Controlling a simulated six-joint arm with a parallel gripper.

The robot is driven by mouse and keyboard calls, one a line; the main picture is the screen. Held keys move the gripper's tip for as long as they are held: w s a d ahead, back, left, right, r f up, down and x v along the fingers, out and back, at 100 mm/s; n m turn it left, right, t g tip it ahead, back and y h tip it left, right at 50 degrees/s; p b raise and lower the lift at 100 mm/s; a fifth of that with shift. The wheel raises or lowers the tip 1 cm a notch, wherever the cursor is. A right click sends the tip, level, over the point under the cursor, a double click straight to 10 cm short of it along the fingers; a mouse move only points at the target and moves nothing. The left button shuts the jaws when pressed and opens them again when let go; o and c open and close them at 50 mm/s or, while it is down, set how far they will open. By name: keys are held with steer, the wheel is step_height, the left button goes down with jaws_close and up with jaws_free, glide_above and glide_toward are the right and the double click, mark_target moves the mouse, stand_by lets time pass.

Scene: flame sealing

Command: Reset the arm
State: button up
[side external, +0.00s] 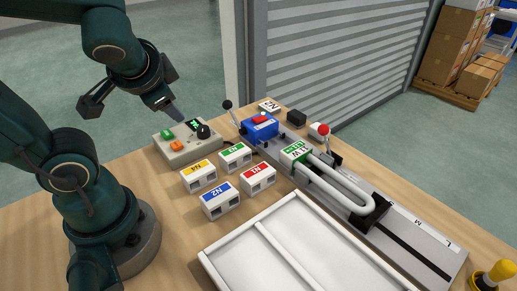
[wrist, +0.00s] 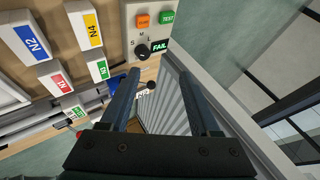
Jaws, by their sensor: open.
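My gripper (side external: 174,108) hangs in the air just above the grey control box (side external: 178,153) in the side external view, pointing down. In the wrist view my gripper (wrist: 160,75) has its two fingers apart, with nothing between them. The control box also shows in the wrist view (wrist: 130,24), with an orange button (wrist: 143,20), a green TEST button (wrist: 167,18) and a black knob (wrist: 142,51). Its display (wrist: 160,46) reads FAIL.
Labelled blocks N1 (side external: 257,178), N2 (side external: 221,200), N3 (side external: 235,156) and N4 (side external: 198,177) stand by the box. A white tray (side external: 210,263) lies in front. A fixture with a blue unit (side external: 259,128) and a U-shaped tube (side external: 335,184) lies right. A corrugated wall (side external: 340,55) stands behind.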

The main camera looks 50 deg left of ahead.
steer(key=s+d+t+h, duration=0.1)
steer(key=d+h, duration=0.6)
steer(key=d, duration=0.5)
steer(key=shift+s+d+f+n, duration=0.25)
steer(key=shift+s+n, duration=0.05)
steer(key=shift+s, duration=0.05)
